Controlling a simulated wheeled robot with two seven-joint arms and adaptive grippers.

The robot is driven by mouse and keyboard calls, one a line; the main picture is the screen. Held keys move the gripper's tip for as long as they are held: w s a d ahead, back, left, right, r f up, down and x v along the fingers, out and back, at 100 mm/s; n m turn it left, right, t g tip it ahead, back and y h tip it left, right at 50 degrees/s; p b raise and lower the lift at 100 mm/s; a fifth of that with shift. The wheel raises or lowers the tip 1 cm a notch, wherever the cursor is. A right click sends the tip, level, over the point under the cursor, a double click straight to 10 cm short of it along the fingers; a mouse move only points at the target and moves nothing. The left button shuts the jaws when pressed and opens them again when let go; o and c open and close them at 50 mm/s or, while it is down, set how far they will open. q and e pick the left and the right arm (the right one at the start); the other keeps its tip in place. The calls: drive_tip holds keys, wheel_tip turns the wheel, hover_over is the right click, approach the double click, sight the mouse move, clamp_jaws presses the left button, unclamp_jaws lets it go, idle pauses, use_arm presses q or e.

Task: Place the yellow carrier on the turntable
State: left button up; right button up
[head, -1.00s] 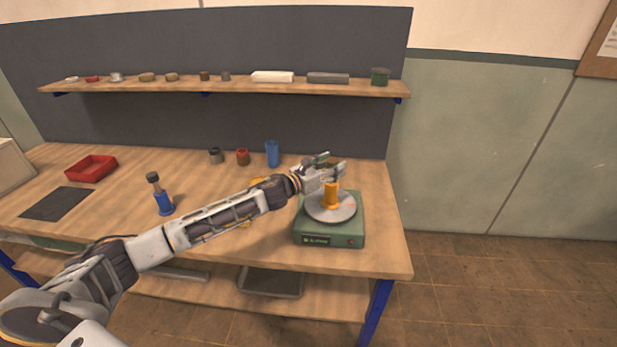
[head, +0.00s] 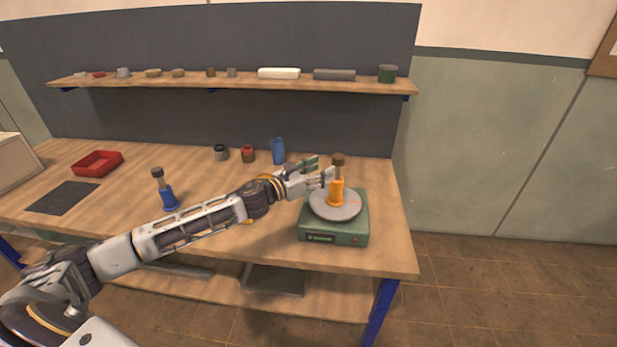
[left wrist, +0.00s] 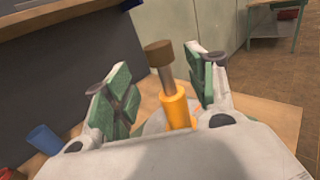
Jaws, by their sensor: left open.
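The yellow carrier (head: 336,190) stands upright on the grey disc of the turntable (head: 350,210), with a brown-topped peg rising out of it. The turntable has a green base and sits at the right end of the bench. My left gripper (head: 326,172) is open, just left of the carrier at about its upper part. In the left wrist view the carrier (left wrist: 175,106) stands between the two spread green-padded fingers, with its lower end hidden by the gripper body. I cannot tell whether a finger touches it. My right gripper is not in view.
A blue carrier with a similar peg (head: 165,190) stands on the bench at left, near a dark mat (head: 62,198) and a red tray (head: 98,164). A blue cup (head: 278,151) and two small jars stand behind my arm. A shelf (head: 230,84) runs above.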

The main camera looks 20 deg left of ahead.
use_arm(q)
drive_tip(key=shift+b+v, duration=0.6)
drive_tip(key=shift+v, duration=1.5)
